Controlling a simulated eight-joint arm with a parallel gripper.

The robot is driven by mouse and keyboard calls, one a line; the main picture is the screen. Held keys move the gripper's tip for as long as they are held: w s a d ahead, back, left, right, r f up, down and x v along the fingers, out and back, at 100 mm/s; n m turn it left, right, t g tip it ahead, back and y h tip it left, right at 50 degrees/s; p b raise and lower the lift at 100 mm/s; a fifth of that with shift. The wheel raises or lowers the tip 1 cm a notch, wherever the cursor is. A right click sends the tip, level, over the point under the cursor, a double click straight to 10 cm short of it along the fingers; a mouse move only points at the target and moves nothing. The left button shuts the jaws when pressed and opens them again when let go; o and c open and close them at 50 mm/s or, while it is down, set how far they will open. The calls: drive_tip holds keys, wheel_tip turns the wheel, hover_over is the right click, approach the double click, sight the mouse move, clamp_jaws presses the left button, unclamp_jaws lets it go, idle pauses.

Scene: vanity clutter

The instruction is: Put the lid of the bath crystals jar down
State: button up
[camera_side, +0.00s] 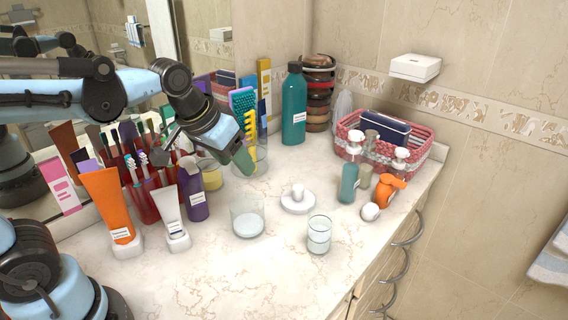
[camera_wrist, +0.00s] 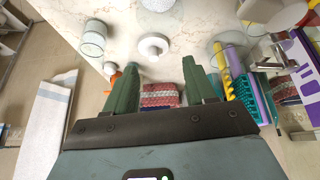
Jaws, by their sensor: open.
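The white round lid (camera_side: 298,200) with a knob lies on the marble counter, knob up. It also shows in the wrist view (camera_wrist: 153,47), ahead of my fingertips and apart from them. The glass jar (camera_side: 247,222) with white crystals stands open on the counter, left of the lid in the side view. At the top edge of the wrist view only part of the jar (camera_wrist: 160,6) shows. My gripper (camera_side: 243,160) is above the counter, behind the jar and lid in the side view. In the wrist view my gripper (camera_wrist: 156,74) has its green fingers wide apart, with nothing held.
A drinking glass (camera_side: 319,236) stands close to the lid at the front right. Pump bottles (camera_side: 348,183), an orange bottle (camera_side: 385,191) and a pink basket (camera_side: 418,145) are to the right. A purple bottle (camera_side: 193,192) and tubes crowd the left. The front counter is clear.

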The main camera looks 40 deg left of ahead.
drive_tip(key=s+f+m+t, duration=0.1)
drive_tip(key=s+f, duration=0.2)
drive_tip(key=s, duration=0.2)
drive_tip(key=shift+a+f+t, duration=0.2)
drive_tip(key=shift+a+t, duration=0.1)
